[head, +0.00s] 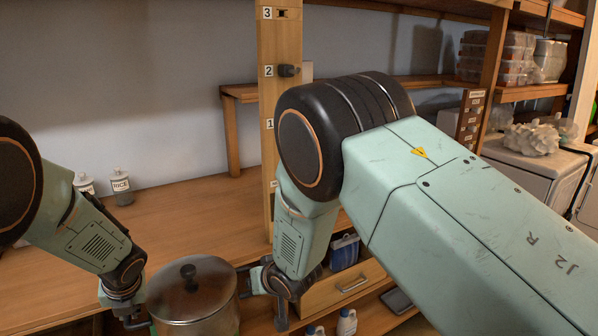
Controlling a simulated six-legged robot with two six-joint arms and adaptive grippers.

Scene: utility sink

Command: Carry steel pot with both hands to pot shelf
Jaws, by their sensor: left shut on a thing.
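The steel pot (190,311) is at the bottom of the head view, with a lid (190,285) that has a dark knob. The picture's bottom edge cuts off its lower part. My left gripper (137,320) is shut on the pot at its left side. My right gripper (268,296) is at the pot's right side, close to the rim. Its fingers are partly hidden by my own wrist, and I cannot tell whether it grips the pot. Which of the shelves is the pot shelf is not clear.
A wooden post (279,45) with numbered marks stands behind my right arm. Two small labelled jars (122,190) stand on the wooden counter (180,215). A drawer (350,287) and white bottles (347,322) are at the lower right. Stacked containers (495,55) fill a shelf at upper right.

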